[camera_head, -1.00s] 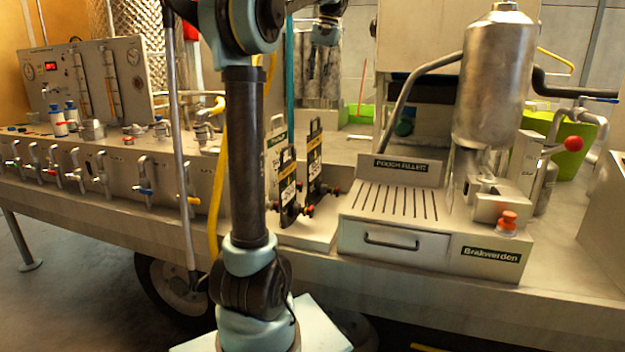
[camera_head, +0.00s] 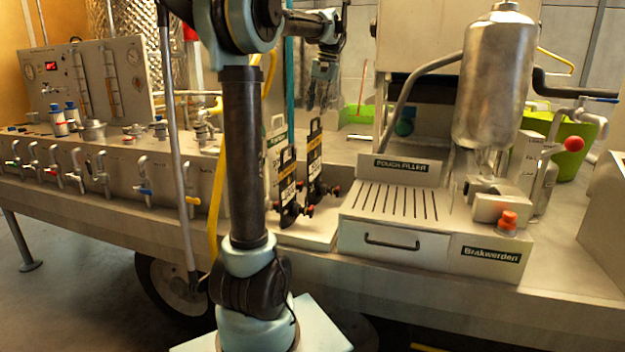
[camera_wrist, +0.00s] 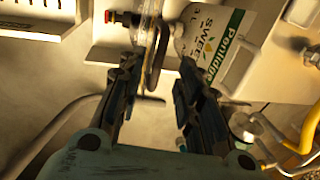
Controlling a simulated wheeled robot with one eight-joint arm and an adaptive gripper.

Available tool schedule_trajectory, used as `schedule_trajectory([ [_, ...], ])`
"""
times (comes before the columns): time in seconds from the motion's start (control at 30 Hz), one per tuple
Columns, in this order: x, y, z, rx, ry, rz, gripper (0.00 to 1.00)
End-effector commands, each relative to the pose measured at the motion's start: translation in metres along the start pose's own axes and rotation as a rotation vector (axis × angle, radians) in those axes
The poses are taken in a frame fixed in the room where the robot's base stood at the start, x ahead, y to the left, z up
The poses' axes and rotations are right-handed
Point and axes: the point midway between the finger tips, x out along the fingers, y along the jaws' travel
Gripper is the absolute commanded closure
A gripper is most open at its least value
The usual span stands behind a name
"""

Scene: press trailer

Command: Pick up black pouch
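Two upright black pouches with pale labels and red-tipped fittings stand on a low pale stand, a nearer black pouch (camera_head: 287,190) and a farther black pouch (camera_head: 315,165). My gripper (camera_head: 318,104) points down above and behind them in the head view, apart from both. In the wrist view my gripper (camera_wrist: 158,66) is open, its two dark fingers well apart. A thin dark edge, seemingly a pouch (camera_wrist: 156,55), shows ahead between the fingertips. I cannot tell which pouch it is. My arm's upright link stands left of the pouches in the head view.
A white container with a green label (camera_wrist: 222,45) is close to the right finger; it shows behind the pouches too (camera_head: 275,150). The pouch filler (camera_head: 390,205) stands right of the stand. A yellow hose (camera_head: 217,180) hangs at left, and a metal cylinder (camera_head: 492,80) rises at right.

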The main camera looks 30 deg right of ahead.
Motion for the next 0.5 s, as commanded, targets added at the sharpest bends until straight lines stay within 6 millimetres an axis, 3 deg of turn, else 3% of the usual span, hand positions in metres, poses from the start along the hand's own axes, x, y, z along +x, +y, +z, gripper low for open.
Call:
schedule_trajectory([
  [0.17,0.01,0.0,0.0,0.0,0.0,0.0,0.68],
  [0.5,0.051,0.001,0.001,-0.001,0.0,0.0,0.68],
])
